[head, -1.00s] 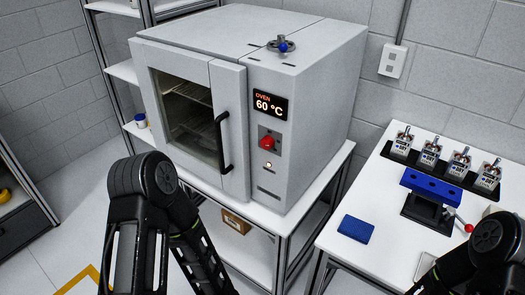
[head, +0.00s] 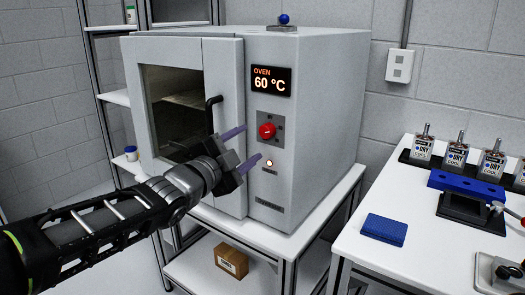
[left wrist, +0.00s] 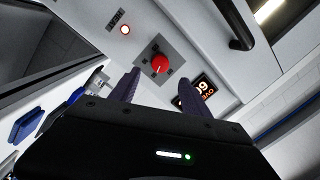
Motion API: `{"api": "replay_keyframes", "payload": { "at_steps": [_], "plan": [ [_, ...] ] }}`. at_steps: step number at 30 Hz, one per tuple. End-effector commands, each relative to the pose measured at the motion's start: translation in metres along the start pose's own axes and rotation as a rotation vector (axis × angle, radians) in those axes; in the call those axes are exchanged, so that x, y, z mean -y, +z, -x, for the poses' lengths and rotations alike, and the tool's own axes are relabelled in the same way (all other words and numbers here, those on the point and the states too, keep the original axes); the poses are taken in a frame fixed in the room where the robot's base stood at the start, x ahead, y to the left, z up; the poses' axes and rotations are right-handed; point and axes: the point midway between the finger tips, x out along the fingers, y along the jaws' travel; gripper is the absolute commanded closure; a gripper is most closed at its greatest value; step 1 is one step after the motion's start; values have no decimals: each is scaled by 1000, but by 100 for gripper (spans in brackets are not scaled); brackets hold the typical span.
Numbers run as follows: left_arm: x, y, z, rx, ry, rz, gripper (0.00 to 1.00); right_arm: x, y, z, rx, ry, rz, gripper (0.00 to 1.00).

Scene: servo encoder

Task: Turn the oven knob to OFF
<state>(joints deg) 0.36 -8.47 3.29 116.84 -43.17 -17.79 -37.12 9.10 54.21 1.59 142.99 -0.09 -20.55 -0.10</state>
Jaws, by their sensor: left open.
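The oven (head: 310,100) stands on a white bench and its display (head: 271,81) reads 60 °C. The red oven knob (head: 267,131) sits on a grey square plate below the display. It also shows in the left wrist view (left wrist: 160,64), beyond the fingertips. My left gripper (head: 252,146) is open in front of the oven, just left of the knob, with nothing between its fingers. In the left wrist view its purple fingers (left wrist: 157,92) point towards the panel, apart from the knob. A small lamp (head: 269,163) glows below the knob. My right gripper is out of view.
The black door handle (head: 212,115) is close behind my left gripper. The white table (head: 350,225) at right holds a blue pad (head: 384,229), a blue block fixture (head: 466,187) and several labelled DRY units. A cardboard box (head: 231,261) lies on the lower shelf.

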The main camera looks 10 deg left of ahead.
Motion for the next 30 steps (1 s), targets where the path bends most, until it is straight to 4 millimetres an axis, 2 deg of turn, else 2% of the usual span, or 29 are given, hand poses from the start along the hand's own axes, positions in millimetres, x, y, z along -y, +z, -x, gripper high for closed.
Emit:
{"api": "replay_keyframes", "payload": {
  "at_steps": [11,14,24,30],
  "plan": [
    [0,0,-6,1,3,5,45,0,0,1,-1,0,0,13],
    [-1,1,-16,2,4,5,45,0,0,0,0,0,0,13],
    [-1,0,-66,1,4,7,45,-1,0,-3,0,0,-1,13],
    [-1,0,-79,2,3,6,45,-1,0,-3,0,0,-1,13]
  ]
}}
